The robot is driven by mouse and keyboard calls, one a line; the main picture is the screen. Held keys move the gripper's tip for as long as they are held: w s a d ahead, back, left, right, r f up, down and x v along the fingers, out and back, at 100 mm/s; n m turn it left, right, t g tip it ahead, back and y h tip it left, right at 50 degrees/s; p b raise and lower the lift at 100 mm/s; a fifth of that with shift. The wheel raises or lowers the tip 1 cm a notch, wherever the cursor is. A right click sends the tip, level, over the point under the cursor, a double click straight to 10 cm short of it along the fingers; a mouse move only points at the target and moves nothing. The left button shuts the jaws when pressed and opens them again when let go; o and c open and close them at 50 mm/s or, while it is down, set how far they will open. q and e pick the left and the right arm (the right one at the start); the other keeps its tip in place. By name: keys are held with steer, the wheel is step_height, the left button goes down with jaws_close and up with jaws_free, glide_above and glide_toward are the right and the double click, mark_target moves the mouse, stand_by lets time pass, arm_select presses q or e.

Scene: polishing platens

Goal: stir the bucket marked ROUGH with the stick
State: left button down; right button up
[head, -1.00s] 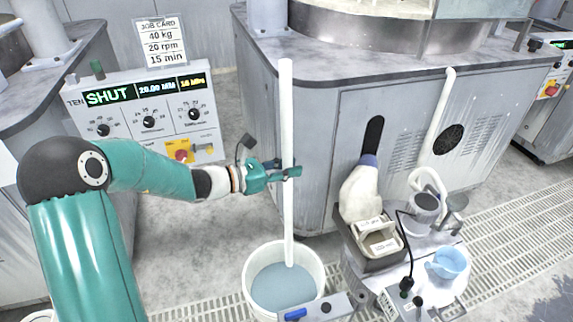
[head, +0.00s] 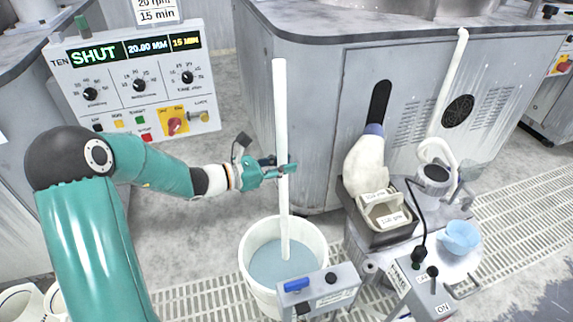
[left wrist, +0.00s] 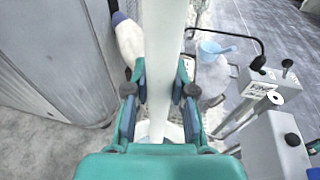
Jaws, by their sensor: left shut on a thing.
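A long white stick (head: 281,120) stands nearly upright in the head view. My left gripper (head: 285,171) is shut on it around mid-length. The left wrist view shows the stick (left wrist: 163,70) between the two fingers of the gripper (left wrist: 160,100). The stick's lower end is in a white bucket (head: 318,236) holding grey-blue liquid, and its tip is hidden below the surface. No ROUGH mark is readable on the bucket, whose front is partly covered by a grey box. My right gripper is not in view.
A grey control box (head: 318,290) stands in front of the bucket. To the right, a trolley carries a tray of small tubs (head: 383,215), a white bottle (head: 368,160) and a blue jug (head: 460,237). A control panel (head: 135,85) reading SHUT stands behind my left arm. A large grey machine cabinet (head: 310,110) stands behind the stick.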

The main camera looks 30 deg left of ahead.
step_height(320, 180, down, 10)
steer(key=b, duration=0.8)
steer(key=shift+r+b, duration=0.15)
steer(key=shift+b, duration=0.25)
